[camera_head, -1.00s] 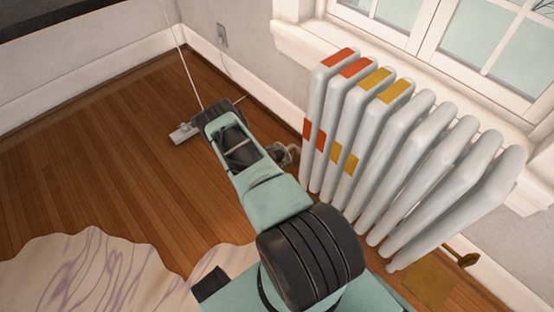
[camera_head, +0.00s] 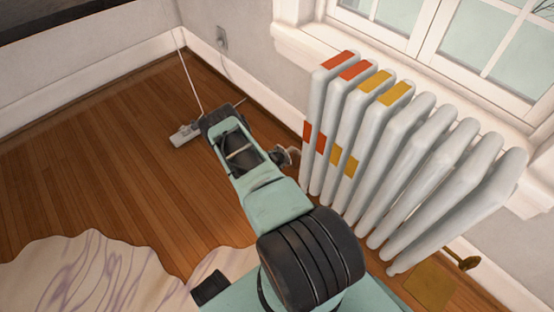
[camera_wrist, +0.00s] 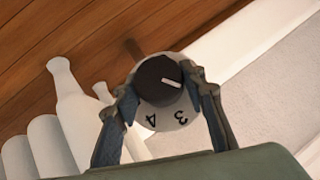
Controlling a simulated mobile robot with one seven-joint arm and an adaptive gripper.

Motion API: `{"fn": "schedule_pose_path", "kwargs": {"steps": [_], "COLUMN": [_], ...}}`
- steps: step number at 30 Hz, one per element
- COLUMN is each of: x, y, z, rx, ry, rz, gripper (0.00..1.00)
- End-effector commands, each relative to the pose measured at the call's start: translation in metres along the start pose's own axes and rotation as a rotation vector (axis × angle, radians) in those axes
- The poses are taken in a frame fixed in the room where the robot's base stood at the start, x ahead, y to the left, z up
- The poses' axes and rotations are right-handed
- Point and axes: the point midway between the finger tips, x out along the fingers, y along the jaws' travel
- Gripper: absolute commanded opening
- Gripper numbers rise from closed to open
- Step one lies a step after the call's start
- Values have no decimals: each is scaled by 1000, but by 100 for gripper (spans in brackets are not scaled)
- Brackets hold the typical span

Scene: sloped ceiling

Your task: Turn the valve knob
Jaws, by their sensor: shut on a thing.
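The valve knob (camera_wrist: 160,82) shows in the wrist view as a dark round cap with a white pointer line, above a pale dial with the numbers 3 and 4. My gripper (camera_wrist: 162,95) has one finger on each side of the knob and is shut on it. The pointer line aims toward the right in the wrist view. In the head view my gripper (camera_head: 288,156) is at the left end of the radiator (camera_head: 408,160), low beside its first column. The knob is hidden there behind my arm and gripper.
The white radiator has red and yellow patches on its left columns and stands under a window. A power strip (camera_head: 184,135) with a cord lies on the wooden floor to the left. A pale rug (camera_head: 95,270) covers the lower left. Open floor (camera_head: 110,160) lies between.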

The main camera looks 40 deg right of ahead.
Motion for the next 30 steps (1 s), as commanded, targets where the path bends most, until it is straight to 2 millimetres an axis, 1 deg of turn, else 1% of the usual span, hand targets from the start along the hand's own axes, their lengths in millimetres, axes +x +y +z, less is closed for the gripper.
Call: {"fn": "schedule_pose_path", "kwargs": {"steps": [8, 21, 30], "x": [-1, 2, 2], "y": [3, 5, 4], "z": [-1, 2, 2], "rx": [82, 315, 421], "ry": [0, 0, 0], "rz": [-77, -312, -419], "gripper": [14, 14, 14]}}
